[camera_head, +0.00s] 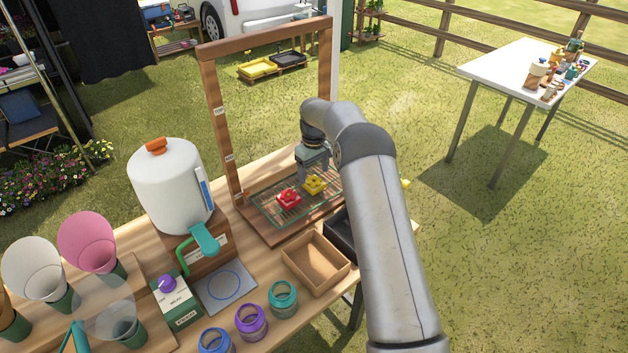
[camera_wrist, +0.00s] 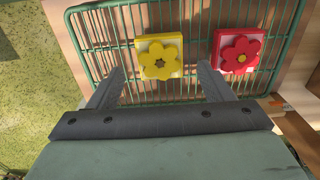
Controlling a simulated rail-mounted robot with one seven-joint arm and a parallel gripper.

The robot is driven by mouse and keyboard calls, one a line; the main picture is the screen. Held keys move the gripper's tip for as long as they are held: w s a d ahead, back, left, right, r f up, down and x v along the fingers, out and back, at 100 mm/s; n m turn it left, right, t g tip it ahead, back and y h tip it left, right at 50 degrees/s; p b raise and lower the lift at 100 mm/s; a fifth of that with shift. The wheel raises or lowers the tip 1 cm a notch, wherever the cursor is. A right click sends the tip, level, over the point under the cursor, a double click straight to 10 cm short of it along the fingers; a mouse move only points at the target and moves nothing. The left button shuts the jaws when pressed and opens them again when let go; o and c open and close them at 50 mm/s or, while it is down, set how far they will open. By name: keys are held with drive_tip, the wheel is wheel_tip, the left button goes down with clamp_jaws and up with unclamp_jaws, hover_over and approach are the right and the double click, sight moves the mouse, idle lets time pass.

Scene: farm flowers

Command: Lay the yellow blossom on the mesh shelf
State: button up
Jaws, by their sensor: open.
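The yellow blossom (camera_head: 314,184) lies on the green wire mesh shelf (camera_head: 266,208), beside a red blossom (camera_head: 289,198). In the wrist view the yellow blossom (camera_wrist: 160,59) sits on a yellow and white square base on the mesh shelf (camera_wrist: 115,25), with the red blossom (camera_wrist: 238,52) to its right. My gripper (camera_wrist: 160,82) is open, its fingers spread to either side below the yellow blossom in that view and not touching it. In the head view my gripper (camera_head: 313,172) is just above the yellow blossom, its fingertips partly hidden.
A wooden frame (camera_head: 217,110) stands around the shelf. A wooden tray (camera_head: 316,262) and a dark tray (camera_head: 341,232) are in front. A white dispenser (camera_head: 170,190) stands to the left, with several jars, such as a purple one (camera_head: 252,322), nearer. Space above the shelf is open.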

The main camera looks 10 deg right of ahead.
sight(314, 183)
wheel_tip(314, 183, up, 8)
drive_tip(key=b, duration=0.1)
drive_tip(key=s+r+m, duration=0.1)
drive_tip(key=s+r, duration=0.5)
drive_tip(key=s, duration=0.4)
drive_tip(key=s+r+m, duration=0.2)
drive_tip(key=s+r, duration=0.3)
drive_tip(key=s, duration=0.5)
drive_tip(key=s+d+f+m, duration=0.1)
drive_tip(key=s+f, duration=0.1)
drive_tip(key=s, duration=1.1)
drive_tip(key=s+d+f+m, duration=0.1)
drive_tip(key=s+f+m, duration=0.1)
drive_tip(key=s, duration=1.2)
drive_tip(key=shift+f+t, duration=0.4)
drive_tip(key=shift+f, duration=0.05)
